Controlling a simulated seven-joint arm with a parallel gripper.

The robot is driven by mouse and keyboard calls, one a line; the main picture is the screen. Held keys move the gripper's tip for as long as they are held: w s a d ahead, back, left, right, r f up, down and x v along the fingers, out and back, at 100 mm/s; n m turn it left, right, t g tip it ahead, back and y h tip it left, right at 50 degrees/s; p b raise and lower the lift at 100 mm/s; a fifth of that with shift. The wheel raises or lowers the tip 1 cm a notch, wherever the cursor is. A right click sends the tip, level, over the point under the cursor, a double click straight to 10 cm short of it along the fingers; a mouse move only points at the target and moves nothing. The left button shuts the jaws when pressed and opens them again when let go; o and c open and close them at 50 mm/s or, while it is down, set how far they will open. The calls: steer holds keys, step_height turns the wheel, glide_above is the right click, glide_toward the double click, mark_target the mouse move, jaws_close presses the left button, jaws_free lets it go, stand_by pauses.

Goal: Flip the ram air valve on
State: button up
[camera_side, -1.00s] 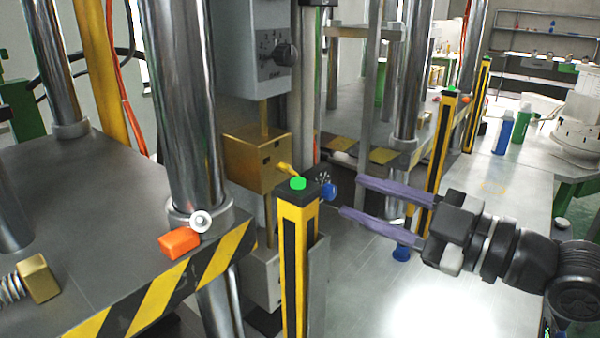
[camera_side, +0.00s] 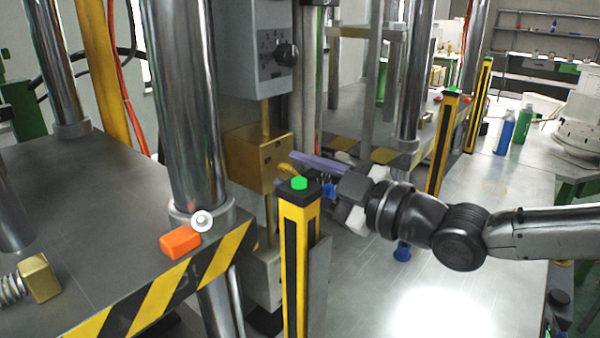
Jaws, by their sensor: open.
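My gripper (camera_side: 300,168) is open, its purple fingers pointing left toward the brass block (camera_side: 254,157). One finger shows above the green-topped yellow post; the other is mostly hidden behind it. A small yellow nozzle-like part (camera_side: 285,170) sticks out of the block at the fingertips, and I cannot tell whether they touch it. A blue knob (camera_side: 329,191) sits just behind the post, close under my gripper. Another blue knob (camera_side: 403,252) is lower right, below my wrist. Which of these parts is the ram air valve is not clear.
The yellow-black post (camera_side: 298,262) with a green button stands in front of my fingers. A grey control box (camera_side: 255,45) with a dial hangs above the block. A thick steel column (camera_side: 185,110) and a striped table edge (camera_side: 165,285) are at left.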

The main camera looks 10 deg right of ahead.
jaws_close()
steer(key=shift+m, duration=0.4)
steer(key=m, duration=0.3)
steer(key=shift+d+m, duration=0.1)
steer(key=shift+m, duration=0.2)
steer(key=shift+w+m, duration=0.1)
steer(key=shift+m, duration=1.7)
jaws_free()
steer(key=shift+r, duration=0.1)
